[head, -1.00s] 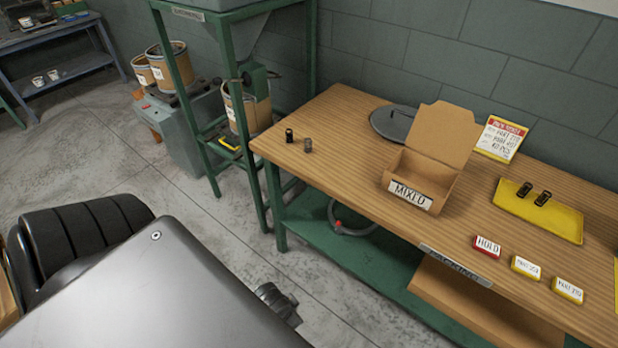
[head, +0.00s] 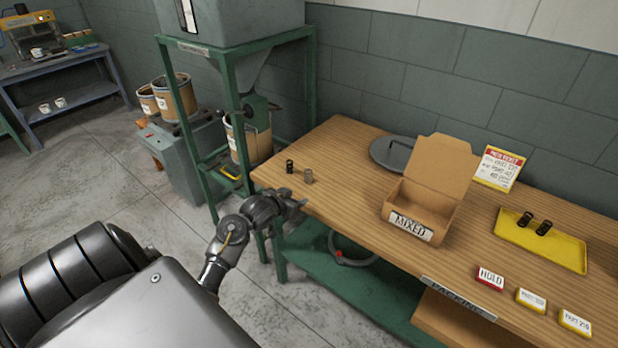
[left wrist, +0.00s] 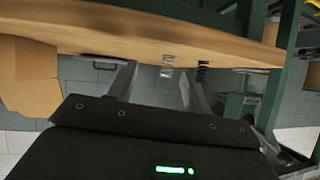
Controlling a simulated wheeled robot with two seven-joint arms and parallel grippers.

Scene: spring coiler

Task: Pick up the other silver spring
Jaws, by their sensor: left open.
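A silver spring (head: 307,176) stands upright near the left end of the wooden table. A dark spring (head: 289,166) stands just left of it and a little farther back. My left gripper (head: 296,207) is at the table's front left edge, short of both springs. In the left wrist view, which looks upside down, its two fingers (left wrist: 157,85) are apart with nothing held. There the silver spring (left wrist: 167,68) shows in the gap between the fingers, and the dark spring (left wrist: 202,72) is outside it. My right gripper is not in view.
An open cardboard box (head: 419,231) labelled MIXED stands mid-table, with a dark round lid (head: 392,152) behind it. A yellow tray (head: 560,252) at the right holds two dark springs (head: 534,223). A green stand (head: 275,88) rises behind the table's left end.

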